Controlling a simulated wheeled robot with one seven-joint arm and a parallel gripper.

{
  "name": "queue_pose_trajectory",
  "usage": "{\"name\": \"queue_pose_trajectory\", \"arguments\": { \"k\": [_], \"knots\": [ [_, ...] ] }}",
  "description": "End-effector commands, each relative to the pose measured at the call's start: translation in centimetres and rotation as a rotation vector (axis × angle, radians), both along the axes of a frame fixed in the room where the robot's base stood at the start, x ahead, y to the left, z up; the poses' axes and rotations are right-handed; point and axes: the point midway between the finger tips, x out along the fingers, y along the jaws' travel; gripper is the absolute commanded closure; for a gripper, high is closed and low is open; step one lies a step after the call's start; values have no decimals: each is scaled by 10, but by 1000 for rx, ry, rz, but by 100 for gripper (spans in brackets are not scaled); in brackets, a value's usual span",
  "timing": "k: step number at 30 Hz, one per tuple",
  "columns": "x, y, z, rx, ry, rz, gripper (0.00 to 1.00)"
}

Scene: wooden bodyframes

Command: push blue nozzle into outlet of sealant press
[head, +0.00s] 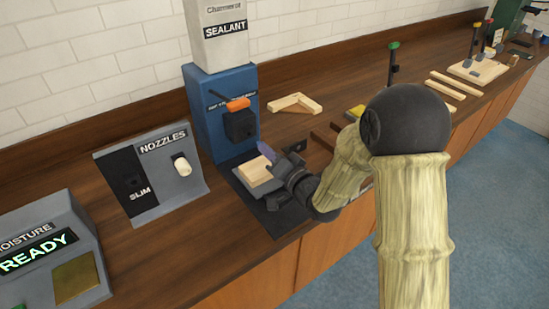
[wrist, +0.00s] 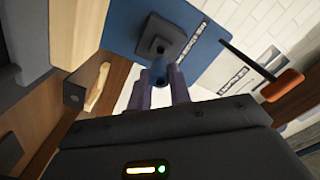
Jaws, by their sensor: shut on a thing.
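The sealant press (head: 205,115) is a blue block with a white cartridge labelled SEALANT on top and an orange-tipped lever. Its dark outlet (head: 240,125) faces the bench front; it also shows in the wrist view (wrist: 155,42). My gripper (head: 266,150) is just in front of and below the outlet. In the wrist view its two purple fingers (wrist: 161,88) are shut on the small blue nozzle (wrist: 159,74). The nozzle points at the outlet and overlaps it in this view; whether it touches or is inside, I cannot tell. The nozzle is hidden in the head view.
A wooden block (head: 258,173) sits on a dark plate below the outlet, close to my gripper. The orange lever (wrist: 282,86) sticks out beside the press. A NOZZLES dispenser (head: 150,170) stands left, and a wooden corner frame (head: 297,103) lies right of the press.

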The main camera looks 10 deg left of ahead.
Motion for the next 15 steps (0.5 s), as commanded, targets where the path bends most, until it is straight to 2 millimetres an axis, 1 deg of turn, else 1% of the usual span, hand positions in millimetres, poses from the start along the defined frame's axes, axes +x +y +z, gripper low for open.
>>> {"name": "queue_pose_trajectory", "arguments": {
  "k": [9,15],
  "knots": [
    [17,19,0,2,-1,-1,100],
    [22,25,0,1,0,-1,100]
  ]
}}
